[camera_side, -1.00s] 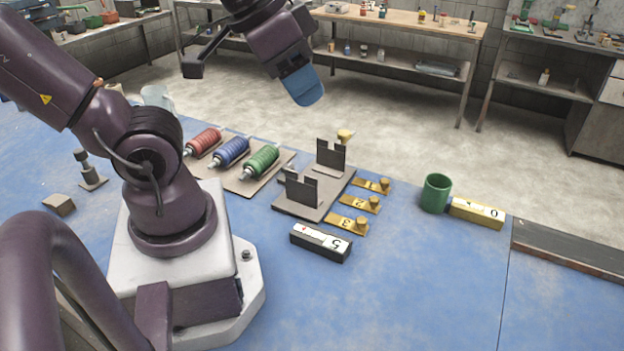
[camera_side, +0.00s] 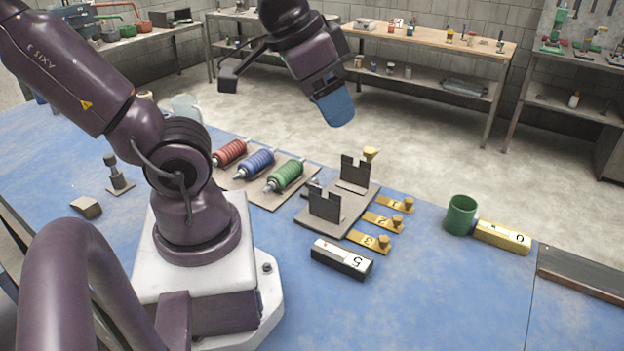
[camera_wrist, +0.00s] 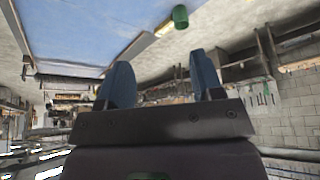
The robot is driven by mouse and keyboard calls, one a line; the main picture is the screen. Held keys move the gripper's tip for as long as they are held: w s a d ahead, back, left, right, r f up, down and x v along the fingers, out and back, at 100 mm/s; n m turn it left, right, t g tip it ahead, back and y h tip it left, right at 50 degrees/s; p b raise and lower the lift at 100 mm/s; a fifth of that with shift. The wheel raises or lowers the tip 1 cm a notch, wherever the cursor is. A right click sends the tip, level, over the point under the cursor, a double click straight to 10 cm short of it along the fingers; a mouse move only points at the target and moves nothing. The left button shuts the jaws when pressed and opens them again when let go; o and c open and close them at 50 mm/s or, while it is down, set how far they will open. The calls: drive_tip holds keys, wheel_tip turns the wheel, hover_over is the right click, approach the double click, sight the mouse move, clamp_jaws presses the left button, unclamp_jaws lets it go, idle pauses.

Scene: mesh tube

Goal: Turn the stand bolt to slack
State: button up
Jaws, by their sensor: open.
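The stand (camera_side: 338,210) is a dark grey base on the blue table with two upright notched plates. A brass-yellow knob (camera_side: 370,154) shows beside its far plate; it may be the stand bolt, but I cannot tell whether it is tight or slack. My gripper (camera_side: 336,110) hangs well above the table, up and behind the stand in the side view, touching nothing. In the wrist view its two blue fingers (camera_wrist: 158,85) are apart with nothing between them. The stand and the knob cannot be made out in the wrist view.
Red, blue and green coils (camera_side: 257,164) lie on a board left of the stand. Several brass tags (camera_side: 383,221), a black block marked 5 (camera_side: 342,259), a green cup (camera_side: 461,215) and a yellow block (camera_side: 502,236) lie to the right and front.

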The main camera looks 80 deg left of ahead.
drive_tip(key=w+a+f+n+g, duration=0.25)
drive_tip(key=a+f, duration=0.25)
drive_tip(key=a, duration=0.3)
drive_tip(key=m+g, duration=0.3)
drive_tip(key=m, duration=1.2)
hover_over(312, 180)
wheel_tip(312, 180, down, 14)
wheel_tip(312, 180, down, 12)
drive_tip(key=shift+d+f, duration=0.1)
drive_tip(key=shift+f, duration=0.15)
drive_tip(key=c, duration=0.9)
